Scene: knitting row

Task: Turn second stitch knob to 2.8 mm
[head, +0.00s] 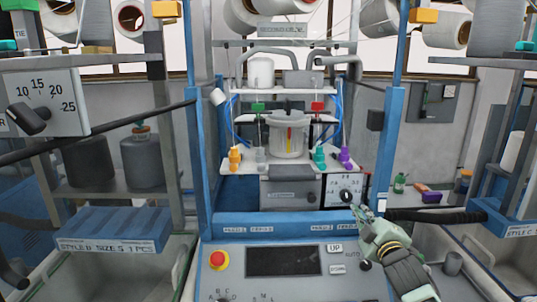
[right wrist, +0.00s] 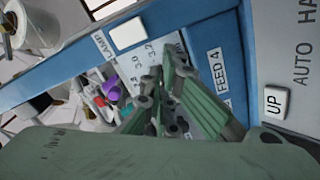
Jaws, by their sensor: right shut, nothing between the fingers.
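A white dial plate (head: 337,184) with small numbers sits at the lower right of the blue-framed middle machine. A dark round knob (head: 346,196) is on it; its pointer is too small to read. In the right wrist view the plate (right wrist: 143,62) shows marks such as 3.0 and 3.2, partly covered by my fingers. My right gripper (head: 360,213) is shut and empty, just below and right of the knob in the head view. It also shows in the right wrist view (right wrist: 167,75), where the fingers hide the knob. I cannot tell whether they touch it. My left gripper is not in view.
A larger dial (head: 60,103) marked 10 to 25 is on the left machine. Below the plate are a blue beam with a FEED 4 label (right wrist: 216,75), a control panel with a red stop button (head: 217,259) and an UP button (head: 335,247).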

